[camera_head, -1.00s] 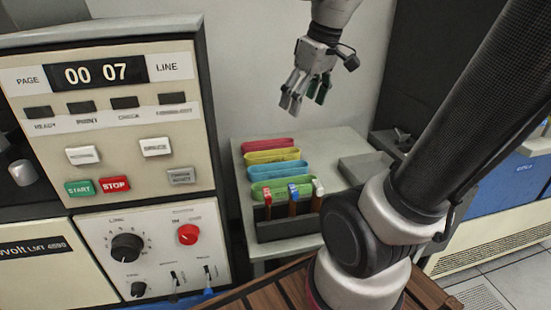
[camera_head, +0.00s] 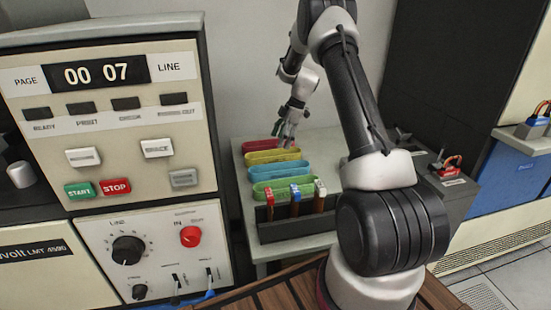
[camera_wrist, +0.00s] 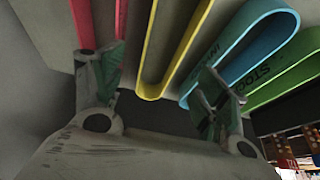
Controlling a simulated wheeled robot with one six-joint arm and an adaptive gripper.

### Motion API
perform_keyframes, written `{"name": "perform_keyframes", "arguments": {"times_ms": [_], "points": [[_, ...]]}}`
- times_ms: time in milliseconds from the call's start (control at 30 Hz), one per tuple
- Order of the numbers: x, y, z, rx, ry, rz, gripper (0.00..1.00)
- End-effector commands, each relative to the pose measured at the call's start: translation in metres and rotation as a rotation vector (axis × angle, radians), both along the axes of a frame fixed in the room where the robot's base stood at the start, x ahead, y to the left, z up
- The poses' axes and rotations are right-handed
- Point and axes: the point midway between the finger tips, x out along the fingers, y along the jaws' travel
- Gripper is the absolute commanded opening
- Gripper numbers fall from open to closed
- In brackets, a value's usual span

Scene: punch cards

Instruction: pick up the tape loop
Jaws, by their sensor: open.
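Several tape loops lie side by side on the grey table: a red loop (camera_head: 268,146), a yellow loop (camera_head: 274,156), a blue loop (camera_head: 278,170) and a green loop (camera_head: 283,188). The task does not say which one is meant. My gripper (camera_head: 288,137) is open over the right part of the red and yellow loops. In the wrist view the gripper (camera_wrist: 162,75) has its fingers spread, with the rounded end of the yellow loop (camera_wrist: 152,88) between them in the picture. The red loop (camera_wrist: 82,25) lies left of it, the blue (camera_wrist: 270,48) and green (camera_wrist: 288,88) right. I see no contact.
A dark holder (camera_head: 290,229) with red-, blue- and white-topped items stands at the table's front. A control panel (camera_head: 120,130) rises at the left. A grey box (camera_head: 448,180) with a red-handled item is at the right.

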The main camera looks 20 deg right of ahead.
Motion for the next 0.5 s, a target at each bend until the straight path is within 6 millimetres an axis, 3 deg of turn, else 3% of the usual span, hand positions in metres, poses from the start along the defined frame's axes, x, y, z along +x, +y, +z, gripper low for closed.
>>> {"name": "perform_keyframes", "arguments": {"times_ms": [500], "points": [[0.003,0.028,-0.060,0.001,0.004,0.004,0.74]]}}
